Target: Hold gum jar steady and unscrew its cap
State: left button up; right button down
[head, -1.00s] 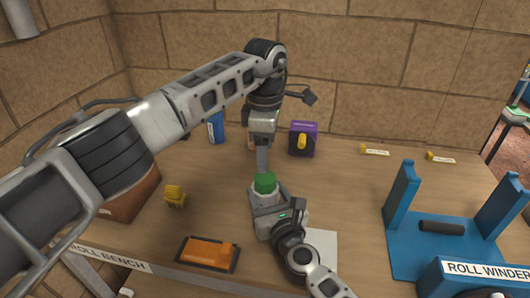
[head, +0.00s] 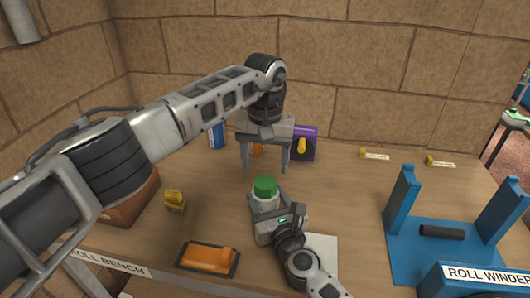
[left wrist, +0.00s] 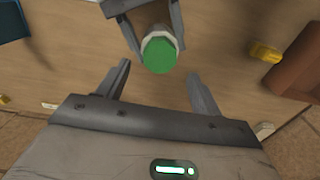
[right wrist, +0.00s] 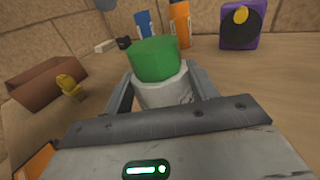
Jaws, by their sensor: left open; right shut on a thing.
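The gum jar (right wrist: 165,92) is pale with a green cap (head: 265,187) on top, standing upright on the bench. The cap also shows in the left wrist view (left wrist: 160,52) and the right wrist view (right wrist: 154,59). My right gripper (head: 264,206) is shut on the jar body from the near side, below the cap. My left gripper (head: 266,170) is open and empty, pointing down, above and slightly behind the cap. In the left wrist view its fingers (left wrist: 160,82) are spread apart, with the cap ahead of them and apart from both.
An orange tool on a dark tray (head: 208,258) lies at the front. A yellow piece (head: 175,201) and a brown box (head: 125,205) are at left. A purple box (head: 305,143) and blue bottle (head: 216,135) stand behind. The blue roll winder (head: 440,255) is at right.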

aim_at(265, 182)
pick_arm(q)
jog(key=shift+f, duration=3.15)
